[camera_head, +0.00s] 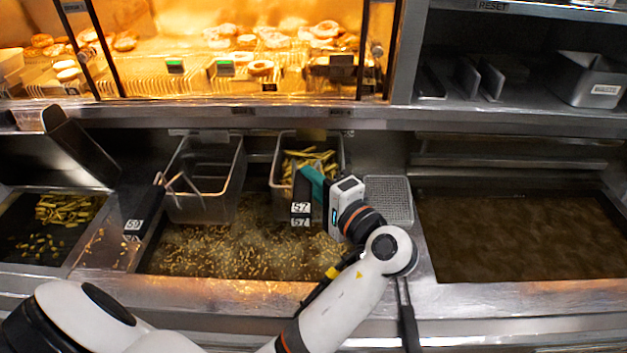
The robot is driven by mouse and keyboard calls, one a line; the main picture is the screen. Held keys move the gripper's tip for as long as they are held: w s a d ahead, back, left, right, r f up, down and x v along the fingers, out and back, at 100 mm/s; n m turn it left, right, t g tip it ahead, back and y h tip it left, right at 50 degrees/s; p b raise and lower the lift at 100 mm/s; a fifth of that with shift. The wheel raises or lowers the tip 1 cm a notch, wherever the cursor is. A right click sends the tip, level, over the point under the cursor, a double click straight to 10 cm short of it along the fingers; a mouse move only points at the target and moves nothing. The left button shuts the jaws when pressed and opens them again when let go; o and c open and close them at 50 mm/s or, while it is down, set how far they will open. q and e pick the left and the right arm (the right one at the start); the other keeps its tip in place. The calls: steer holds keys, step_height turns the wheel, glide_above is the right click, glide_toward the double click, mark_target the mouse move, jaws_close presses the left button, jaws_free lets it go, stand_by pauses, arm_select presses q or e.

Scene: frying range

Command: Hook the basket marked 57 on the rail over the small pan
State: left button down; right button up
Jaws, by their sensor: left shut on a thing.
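The basket marked 57 (279,186) holds cut fries (311,160) and is at the back right of the middle pan of bubbling oil (235,252). Its black handle with the 57 label (301,208) points toward me. My left gripper (313,181), with teal fingers, is shut on this handle from the right. The basket's back edge is close to the rail (261,157) behind the pan; I cannot tell whether its hook touches the rail. The wider pan of dark, still oil (520,240) is at the right. My right gripper is not in view.
An empty basket marked 59 (205,205) is to the left, at the back of the middle pan. A tray with fries (40,240) lies far left. A perforated plate (388,198) sits between the pans. A lit food shelf (240,60) is above.

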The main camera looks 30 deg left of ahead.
arm_select(q)
steer(key=shift+f+b, duration=0.3)
steer(key=shift+f, duration=0.3)
stand_by(0.7)
steer(key=c, duration=1.2)
jaws_free()
steer(key=shift+o, duration=0.2)
steer(key=shift+f, duration=0.1)
